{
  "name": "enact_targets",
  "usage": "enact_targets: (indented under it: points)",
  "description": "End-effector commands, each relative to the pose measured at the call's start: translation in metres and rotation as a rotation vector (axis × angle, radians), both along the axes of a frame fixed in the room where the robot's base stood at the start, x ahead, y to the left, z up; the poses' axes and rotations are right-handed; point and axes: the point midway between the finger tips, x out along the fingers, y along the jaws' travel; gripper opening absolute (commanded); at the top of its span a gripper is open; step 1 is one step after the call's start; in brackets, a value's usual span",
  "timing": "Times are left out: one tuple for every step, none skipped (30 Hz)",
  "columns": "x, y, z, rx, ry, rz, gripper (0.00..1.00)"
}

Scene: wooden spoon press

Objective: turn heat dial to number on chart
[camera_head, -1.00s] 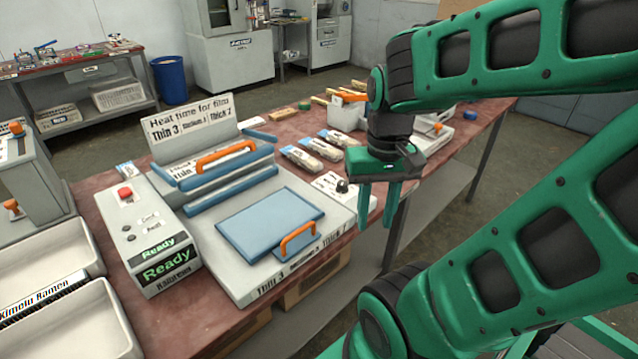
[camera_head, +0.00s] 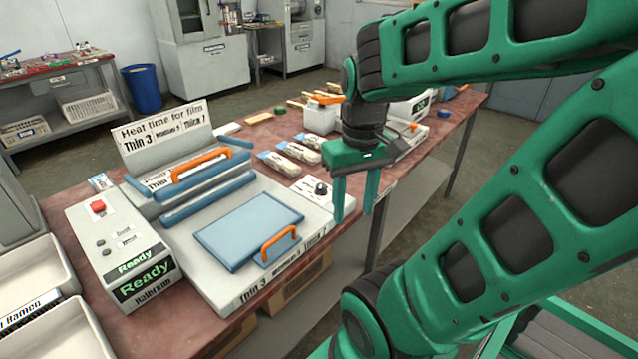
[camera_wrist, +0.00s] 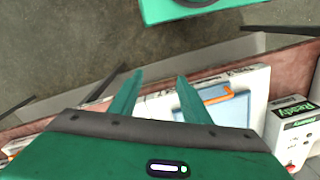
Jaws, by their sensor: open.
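The heat dial, a small black knob (camera_head: 320,187), stands on the right rear part of the white sealing press (camera_head: 215,285). In the wrist view my fingers (camera_wrist: 160,78) are spread beside the press edge; the dial is not visible there.
A control box (camera_head: 122,245) with a red button and green "Ready" displays stands left of the press. A blue plate (camera_head: 250,230) with an orange handle lies on the press. Wrapped packets (camera_head: 298,152) lie behind the dial. White bins (camera_head: 60,335) are at the lower left.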

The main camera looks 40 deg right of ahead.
Motion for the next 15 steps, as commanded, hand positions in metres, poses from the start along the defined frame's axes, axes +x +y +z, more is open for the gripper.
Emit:
enact_targets:
  points:
    - [0.013, -0.006, 0.003, 0.0, 0.001, 0.085, 0.43]
    - [0.021, -0.01, 0.005, 0.0, 0.001, 0.144, 0.43]
    - [0.033, -0.015, 0.008, -0.002, -0.001, 0.227, 0.43]
    - [0.041, -0.019, 0.01, -0.003, -0.004, 0.291, 0.43]
    - [0.049, -0.023, 0.011, -0.003, -0.005, 0.354, 0.43]
    - [0.061, -0.029, 0.013, -0.005, -0.007, 0.439, 0.43]
    - [0.069, -0.033, 0.014, -0.007, -0.009, 0.503, 0.43]
    - [0.078, -0.037, 0.015, -0.008, -0.01, 0.567, 0.43]
    - [0.089, -0.043, 0.016, -0.011, -0.012, 0.651, 0.43]
    - [0.097, -0.048, 0.016, -0.011, -0.012, 0.715, 0.43]
    - [0.105, -0.052, 0.017, -0.012, -0.013, 0.779, 0.43]
    - [0.116, -0.058, 0.017, -0.015, -0.014, 0.864, 0.43]
    - [0.124, -0.063, 0.017, -0.016, -0.015, 0.928, 0.43]
    - [0.132, -0.067, 0.016, -0.017, -0.015, 0.992, 0.43]
    - [0.143, -0.073, 0.016, -0.02, -0.015, 1.073, 0.43]
